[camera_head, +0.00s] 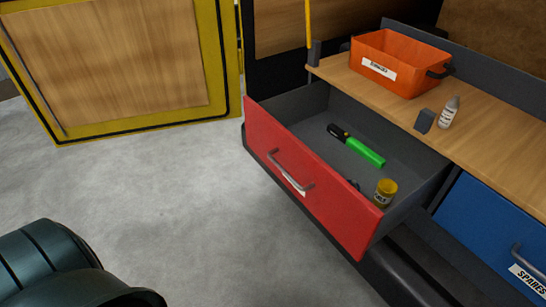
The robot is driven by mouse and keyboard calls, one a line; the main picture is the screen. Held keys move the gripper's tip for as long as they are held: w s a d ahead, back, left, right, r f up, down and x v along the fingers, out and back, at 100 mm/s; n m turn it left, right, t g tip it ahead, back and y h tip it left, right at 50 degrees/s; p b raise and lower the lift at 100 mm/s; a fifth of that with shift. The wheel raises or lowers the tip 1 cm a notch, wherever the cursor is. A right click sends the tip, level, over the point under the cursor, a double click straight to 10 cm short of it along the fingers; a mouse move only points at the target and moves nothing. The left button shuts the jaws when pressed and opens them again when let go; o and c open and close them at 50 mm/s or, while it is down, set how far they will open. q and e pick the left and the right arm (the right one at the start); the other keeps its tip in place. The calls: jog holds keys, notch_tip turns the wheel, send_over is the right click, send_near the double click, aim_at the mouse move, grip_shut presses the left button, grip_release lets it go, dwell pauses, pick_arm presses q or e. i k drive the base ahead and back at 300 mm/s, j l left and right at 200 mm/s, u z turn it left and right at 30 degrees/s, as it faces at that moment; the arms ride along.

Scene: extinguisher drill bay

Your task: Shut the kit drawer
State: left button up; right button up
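The kit drawer has a red front (335,197) with a grey bar handle (291,171) and a small white label partly hidden by the handle. It stands pulled well out of the bench. Inside lie a green and black marker-like tool (356,146), a small yellow-lidded jar (385,192) and a dark item partly hidden behind the front panel. Neither of my grippers shows in the head view. A dark rounded part of my own body fills the lower left corner, apart from the drawer.
The wooden bench top (480,147) holds an orange bin (394,64), a small white bottle (450,111) and a dark grey block (424,121). A blue drawer (488,232) labelled SPARES is at right. Grey floor (180,200) before the red drawer is clear. A yellow-framed wooden panel (110,60) stands at left.

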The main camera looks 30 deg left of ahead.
aim_at(288, 131)
jog(key=i+u, duration=0.15)
jog(key=u, duration=0.2)
jog(key=i+l+u, duration=0.1)
jog(key=u, duration=0.25)
jog(key=i+l+u, duration=0.1)
jog(key=u, duration=0.25)
jog(key=i, duration=0.05)
